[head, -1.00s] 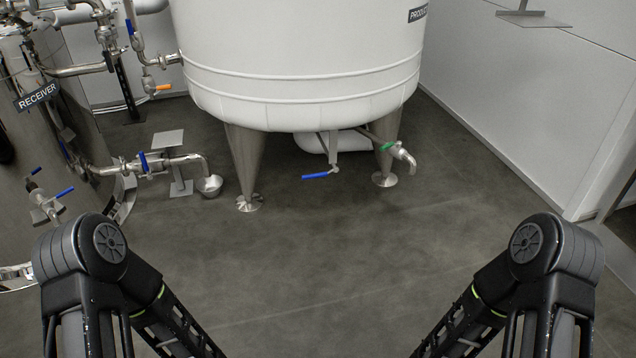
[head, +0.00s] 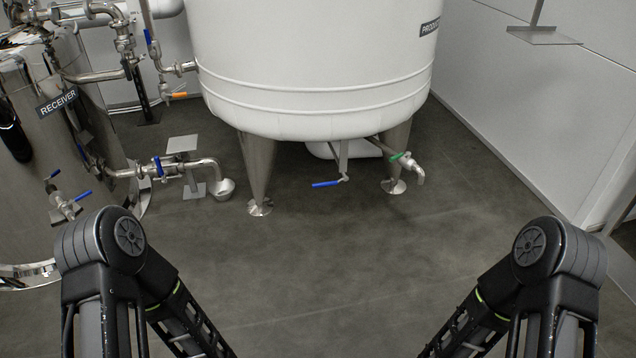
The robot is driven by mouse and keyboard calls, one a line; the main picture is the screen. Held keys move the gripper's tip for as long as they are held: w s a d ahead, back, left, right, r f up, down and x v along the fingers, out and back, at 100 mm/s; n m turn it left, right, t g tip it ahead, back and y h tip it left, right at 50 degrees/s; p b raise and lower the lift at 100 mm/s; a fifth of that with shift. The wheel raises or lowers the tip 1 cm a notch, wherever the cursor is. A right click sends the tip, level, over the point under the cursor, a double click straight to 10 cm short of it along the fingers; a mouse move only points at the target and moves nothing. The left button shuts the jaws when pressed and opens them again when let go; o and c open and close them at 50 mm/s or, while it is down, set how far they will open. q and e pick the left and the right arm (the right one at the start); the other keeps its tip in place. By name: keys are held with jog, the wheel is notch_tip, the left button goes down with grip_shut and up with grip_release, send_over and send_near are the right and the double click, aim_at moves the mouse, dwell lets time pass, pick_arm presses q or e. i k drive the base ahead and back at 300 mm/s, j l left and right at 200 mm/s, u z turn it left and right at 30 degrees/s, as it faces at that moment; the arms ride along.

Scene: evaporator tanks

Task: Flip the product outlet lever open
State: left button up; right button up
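A large white tank (head: 310,50) stands ahead on metal legs, with a partly cut-off label (head: 428,29) that starts with "PROD". A blue lever (head: 326,184) lies roughly level under the tank, at the foot of a thin vertical pipe. To its right a small green lever (head: 398,156) sits on a pipe with a downturned metal spout (head: 415,168). I cannot tell from the view which of these is the product outlet lever. Both my arms show at the bottom, well short of the tank. Both grippers are out of the picture.
A shiny tank labelled RECEIVER (head: 59,98) stands at left with blue-handled valves (head: 159,167) and a pipe ending over a funnel (head: 224,187). An orange handle (head: 180,95) is behind. A white wall (head: 530,110) bounds the right. The grey floor (head: 330,260) ahead is clear.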

aim_at(344, 178)
jog(key=z, duration=0.45)
jog(key=i+j+z, duration=0.15)
jog(key=j, duration=0.2)
jog(key=i+j+z, duration=0.15)
jog(key=j, duration=0.25)
jog(key=i+j+z, duration=0.15)
jog(key=j, duration=0.2)
jog(key=i+j+z, duration=0.15)
jog(key=j, duration=0.3)
jog(key=j+z, duration=0.1)
jog(key=j, duration=0.3)
jog(key=i+j, duration=0.1)
jog(key=j, duration=0.2)
jog(key=i+j, duration=0.1)
jog(key=j, duration=0.25)
